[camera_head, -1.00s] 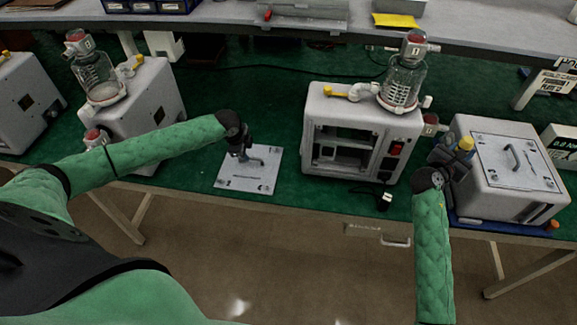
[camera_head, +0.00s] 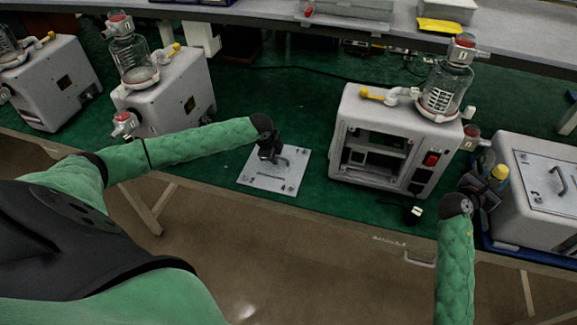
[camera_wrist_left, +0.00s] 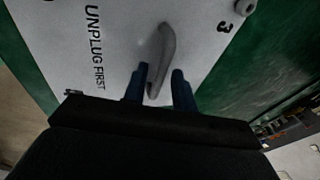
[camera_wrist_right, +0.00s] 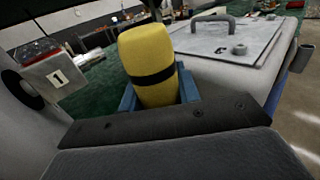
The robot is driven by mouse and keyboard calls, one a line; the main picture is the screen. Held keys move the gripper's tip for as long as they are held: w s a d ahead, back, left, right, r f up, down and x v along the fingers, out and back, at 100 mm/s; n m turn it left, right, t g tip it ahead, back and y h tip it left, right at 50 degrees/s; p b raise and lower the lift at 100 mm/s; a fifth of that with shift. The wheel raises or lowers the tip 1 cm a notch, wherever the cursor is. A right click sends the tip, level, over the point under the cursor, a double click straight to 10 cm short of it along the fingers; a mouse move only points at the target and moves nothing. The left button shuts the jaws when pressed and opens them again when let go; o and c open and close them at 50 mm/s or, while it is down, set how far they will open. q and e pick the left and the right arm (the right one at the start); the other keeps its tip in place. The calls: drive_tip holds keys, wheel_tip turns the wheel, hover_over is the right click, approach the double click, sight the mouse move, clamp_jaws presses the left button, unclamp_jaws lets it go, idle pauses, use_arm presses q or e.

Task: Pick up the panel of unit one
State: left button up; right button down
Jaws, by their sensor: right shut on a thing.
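A light grey square panel (camera_head: 258,183) lies flat on the green bench top in front of the open-fronted middle unit (camera_head: 345,125). It has a curved handle (camera_wrist_left: 168,45), and in the left wrist view the panel (camera_wrist_left: 110,30) reads "UNPLUG FIRST". My left gripper (camera_head: 274,158) is over the panel. Its fingers (camera_wrist_left: 160,88) are apart, one on each side of the handle's near end; contact is unclear. My right gripper (camera_head: 487,186) is shut on a yellow cylinder with a black band (camera_wrist_right: 148,62), beside the right-hand unit. The yellow cylinder also shows in the head view (camera_head: 499,172).
The right-hand unit (camera_head: 512,222) has a similar panel with a handle on top and stands on a blue tray. Two more units (camera_head: 172,105) (camera_head: 55,85) stand to the left. A black cable with a plug (camera_head: 414,212) lies near the bench's front edge. Bench left of the panel is free.

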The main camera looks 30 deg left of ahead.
use_arm(q)
clamp_jaws()
drive_tip(key=shift+r, duration=0.1)
use_arm(e)
drive_tip(key=shift+f, duration=0.1)
